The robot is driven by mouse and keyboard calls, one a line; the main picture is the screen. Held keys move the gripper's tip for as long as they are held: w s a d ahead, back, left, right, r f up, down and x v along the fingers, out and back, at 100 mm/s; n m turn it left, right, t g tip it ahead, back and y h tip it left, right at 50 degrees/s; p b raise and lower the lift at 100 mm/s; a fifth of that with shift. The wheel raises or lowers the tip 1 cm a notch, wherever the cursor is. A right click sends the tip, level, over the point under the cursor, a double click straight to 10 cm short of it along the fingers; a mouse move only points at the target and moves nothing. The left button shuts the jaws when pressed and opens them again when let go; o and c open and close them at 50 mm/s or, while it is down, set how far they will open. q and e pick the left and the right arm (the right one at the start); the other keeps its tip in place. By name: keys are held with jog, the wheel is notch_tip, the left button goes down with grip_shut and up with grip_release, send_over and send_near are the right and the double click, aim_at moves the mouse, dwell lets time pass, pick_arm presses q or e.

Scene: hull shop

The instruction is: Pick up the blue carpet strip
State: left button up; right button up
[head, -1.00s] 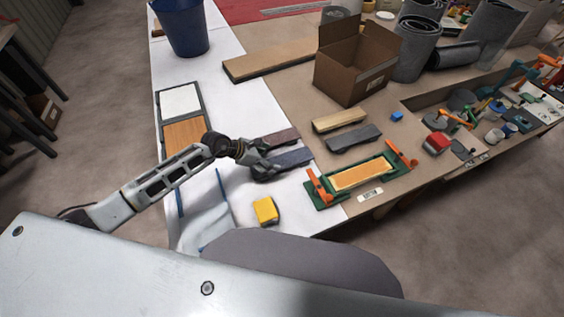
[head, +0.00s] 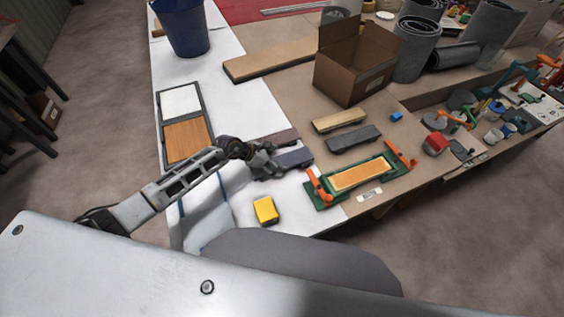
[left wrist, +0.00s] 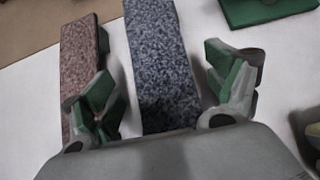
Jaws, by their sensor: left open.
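The blue carpet strip (left wrist: 158,60) is a speckled dark blue-grey strip in the left wrist view, lying between the two green-padded fingers of my open left gripper (left wrist: 165,90). Gaps of white surface show on both sides between strip and fingers. In the head view the strip (head: 294,158) lies on the white part of the bench, with my left gripper (head: 268,163) at its left end. A reddish-brown carpet strip (left wrist: 80,70) lies beside it; the left finger overlaps its edge in the wrist view. My right gripper is not in view.
A yellow block (head: 265,210) stands near the front edge. A green frame with orange clamps (head: 318,188) lies to the right. Wood and grey blocks (head: 353,138) and a cardboard box (head: 345,75) stand behind. A sample board (head: 187,141) lies left.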

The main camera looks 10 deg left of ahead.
pick_arm(q)
jog(key=shift+w+d+f, duration=0.2)
jog(key=shift+d+f, duration=0.1)
dwell(0.4)
jog(key=c, duration=1.1)
jog(key=shift+r, duration=0.15)
notch_tip(320, 180, up, 10)
jog(key=shift+f+b, duration=0.1)
jog(key=shift+b, duration=0.25)
jog(key=shift+r+p, duration=0.25)
jog(key=shift+p, duration=0.05)
jog(key=shift+r, duration=0.1)
